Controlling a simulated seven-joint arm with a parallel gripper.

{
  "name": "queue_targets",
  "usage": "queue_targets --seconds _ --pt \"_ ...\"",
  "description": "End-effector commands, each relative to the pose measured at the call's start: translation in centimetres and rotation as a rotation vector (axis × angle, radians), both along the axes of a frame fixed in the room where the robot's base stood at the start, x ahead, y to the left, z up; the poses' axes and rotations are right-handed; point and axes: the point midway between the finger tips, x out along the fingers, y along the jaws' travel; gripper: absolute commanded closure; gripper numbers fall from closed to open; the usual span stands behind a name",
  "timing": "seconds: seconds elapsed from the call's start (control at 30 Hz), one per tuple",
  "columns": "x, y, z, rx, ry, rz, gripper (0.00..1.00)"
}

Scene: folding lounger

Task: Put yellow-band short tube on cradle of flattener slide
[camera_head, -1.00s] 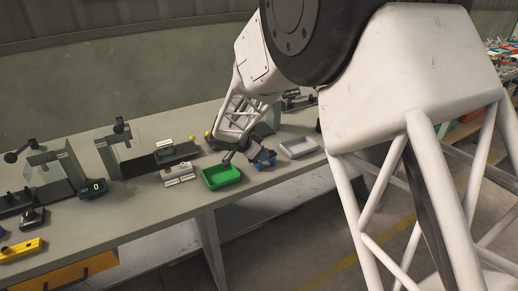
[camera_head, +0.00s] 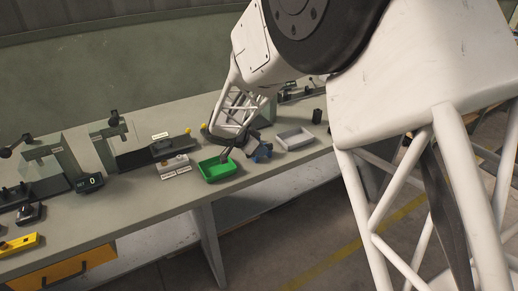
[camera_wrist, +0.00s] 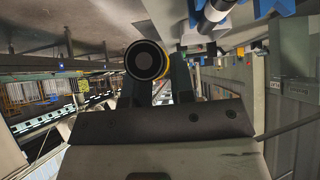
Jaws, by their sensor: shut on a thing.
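My gripper (camera_wrist: 157,75) is shut on the yellow-band short tube (camera_wrist: 147,61). In the head view my gripper (camera_head: 227,153) is above the bench by the green tray (camera_head: 218,172); the tube cannot be made out there. A dark slide-like fixture (camera_head: 166,149) with a yellow knob stands left of my gripper. I cannot tell whether it is the flattener slide, and no cradle is clear.
A blue holder (camera_head: 262,153) stands right of the green tray. In the wrist view a banded tube (camera_wrist: 213,15) lies by blue supports. A grey tray (camera_head: 294,138) is farther right. Presses, a counter display (camera_head: 90,183) and a yellow level (camera_head: 18,243) line the left bench.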

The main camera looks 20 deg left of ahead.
Motion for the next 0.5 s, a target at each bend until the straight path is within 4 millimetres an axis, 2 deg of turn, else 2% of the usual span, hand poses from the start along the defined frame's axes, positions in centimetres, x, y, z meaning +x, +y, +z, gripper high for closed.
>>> queue_targets --seconds 0.27,0.5 --pt "0.4 0.5 0.1 0.000 -0.001 -0.001 1.00" --pt "1.8 2.6 0.6 -0.001 -0.001 0.000 1.00"
